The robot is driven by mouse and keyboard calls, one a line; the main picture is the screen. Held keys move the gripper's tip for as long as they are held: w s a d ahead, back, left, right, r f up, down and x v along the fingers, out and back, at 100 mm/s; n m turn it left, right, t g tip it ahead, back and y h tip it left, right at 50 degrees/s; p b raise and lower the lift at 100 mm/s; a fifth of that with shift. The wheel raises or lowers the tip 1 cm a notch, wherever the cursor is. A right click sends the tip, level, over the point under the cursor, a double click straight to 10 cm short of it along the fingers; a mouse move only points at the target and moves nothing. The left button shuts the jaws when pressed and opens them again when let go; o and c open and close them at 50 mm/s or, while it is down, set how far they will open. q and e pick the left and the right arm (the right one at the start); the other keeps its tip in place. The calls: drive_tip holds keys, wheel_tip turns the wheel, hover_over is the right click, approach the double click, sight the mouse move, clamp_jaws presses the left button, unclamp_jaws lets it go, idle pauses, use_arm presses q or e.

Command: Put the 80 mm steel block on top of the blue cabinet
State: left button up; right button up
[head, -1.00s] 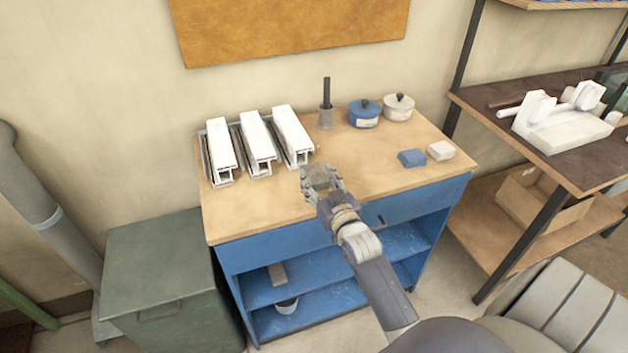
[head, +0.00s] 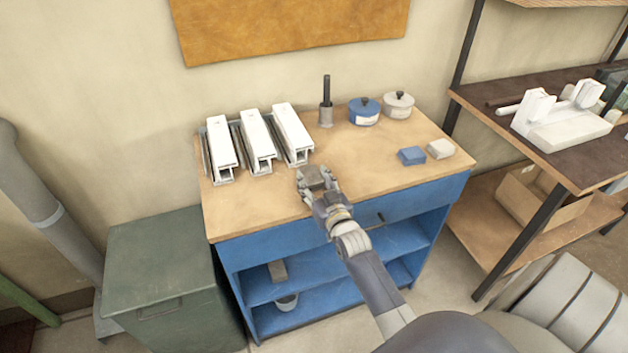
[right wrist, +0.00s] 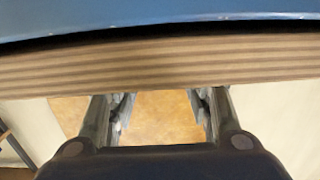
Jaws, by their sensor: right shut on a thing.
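My right gripper (head: 316,178) is over the front part of the blue cabinet's wooden top (head: 345,172). It is shut on a small grey block (head: 313,177), mostly hidden by the fingers; its size cannot be read. I cannot tell whether the block touches the top. The blue cabinet (head: 280,245) has open shelves below. In the right wrist view, the two fingers (right wrist: 160,108) show apart below a striped wooden edge (right wrist: 150,62) and a blue surface (right wrist: 150,18); no block is clear there. My left gripper is not in view.
Three white profiles in holders (head: 258,147) stand at the back left of the top. A cup with a dark rod (head: 326,112), a blue pot (head: 364,112), a grey pot (head: 398,105), a blue block (head: 412,155) and a pale block (head: 440,149) stand farther right. Another grey block (head: 278,270) lies on a shelf.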

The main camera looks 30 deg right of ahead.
drive_tip(key=o, duration=1.4)
drive_tip(key=shift+f, duration=0.1)
drive_tip(key=shift+o, duration=0.2)
drive_tip(key=shift+s, duration=0.15)
drive_tip(key=v, duration=1.1)
drive_tip(key=shift+s+a+b, duration=0.15)
drive_tip(key=shift+s+b, duration=0.25)
drive_tip(key=shift+b, duration=0.05)
drive_tip(key=s+a+f+n+g+y, duration=0.1)
drive_tip(key=s+a+f+g, duration=0.3)
drive_tip(key=f, duration=0.8)
drive_tip(key=s+a+f+n+g+y, duration=0.1)
drive_tip(key=s+a+f+g, duration=0.3)
drive_tip(key=f, duration=0.8)
drive_tip(key=s+a+f+g+y, duration=0.15)
drive_tip(key=s+f, duration=0.45)
drive_tip(key=f, duration=0.6)
drive_tip(key=s+f+n+g, duration=0.1)
drive_tip(key=s+f, duration=0.3)
drive_tip(key=s, duration=0.5)
drive_tip(key=s+a+f+n+g, duration=0.1)
drive_tip(key=s+f+g, duration=0.2)
drive_tip(key=s+f, duration=0.2)
drive_tip(key=s+a+f+g, duration=0.1)
drive_tip(key=s+f, duration=0.4)
drive_tip(key=s, duration=0.7)
drive_tip(key=shift+s+f+n+g, duration=0.25)
drive_tip(key=shift+s+n+g, duration=0.15)
drive_tip(key=shift+g, duration=0.35)
